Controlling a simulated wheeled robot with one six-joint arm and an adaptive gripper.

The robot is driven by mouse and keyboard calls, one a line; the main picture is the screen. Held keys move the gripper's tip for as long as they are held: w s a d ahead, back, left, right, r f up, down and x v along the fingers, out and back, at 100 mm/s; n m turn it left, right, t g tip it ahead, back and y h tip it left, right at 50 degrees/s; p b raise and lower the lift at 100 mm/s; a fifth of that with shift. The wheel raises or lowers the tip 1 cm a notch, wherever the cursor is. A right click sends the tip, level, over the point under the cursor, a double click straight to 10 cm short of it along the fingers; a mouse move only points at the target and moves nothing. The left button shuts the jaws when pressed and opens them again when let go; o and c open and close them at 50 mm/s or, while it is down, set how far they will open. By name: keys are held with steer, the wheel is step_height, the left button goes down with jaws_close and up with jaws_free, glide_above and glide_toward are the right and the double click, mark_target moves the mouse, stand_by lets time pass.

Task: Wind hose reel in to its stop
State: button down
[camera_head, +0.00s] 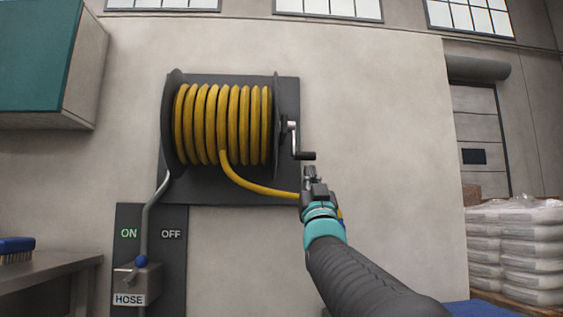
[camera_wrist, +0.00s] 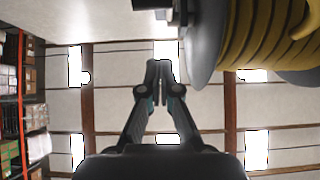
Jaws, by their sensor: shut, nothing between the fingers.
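The hose reel (camera_head: 275,110) is mounted on a dark wall plate, with yellow hose (camera_head: 222,125) wound on it in several coils. A loose length of hose hangs from the drum and runs right, passing behind my gripper. The crank (camera_head: 294,140) is on the reel's right side, its dark handle (camera_head: 305,156) at the low end. My gripper (camera_head: 310,172) is shut and empty, just below the crank handle in the head view; contact cannot be told. In the wrist view my gripper (camera_wrist: 158,66) points up, with the reel flange (camera_wrist: 207,45) and coils at upper right.
A valve box (camera_head: 138,282) labelled HOSE, with ON and OFF marks, is on the wall at lower left. A bench (camera_head: 50,270) with a blue brush (camera_head: 16,250) and a teal cabinet (camera_head: 35,55) are at left. Stacked bags (camera_head: 520,245) stand at right. The wall right of the reel is clear.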

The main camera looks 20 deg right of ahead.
mark_target(303, 159)
steer(key=x, duration=0.3)
steer(key=w+f+p+x, duration=0.1)
steer(key=x, duration=0.5)
steer(key=shift+w+d+f, duration=0.2)
steer(key=shift+w, duration=0.05)
steer(key=shift+w+d+p, duration=0.15)
steer(key=shift+w+p, duration=0.15)
steer(key=shift+w, duration=0.35)
steer(key=shift+w, duration=0.1)
steer(key=shift+w+d+f, duration=0.15)
steer(key=shift+w, duration=0.35)
steer(key=shift+w+d+f, duration=0.1)
steer(key=shift+w+d, duration=0.05)
steer(key=shift+w, duration=0.3)
steer(key=b+v, duration=0.1)
steer(key=v, duration=1.2)
steer(key=shift+s+r+b, duration=0.15)
steer(key=shift+s+b, duration=0.1)
steer(key=shift+b, duration=0.1)
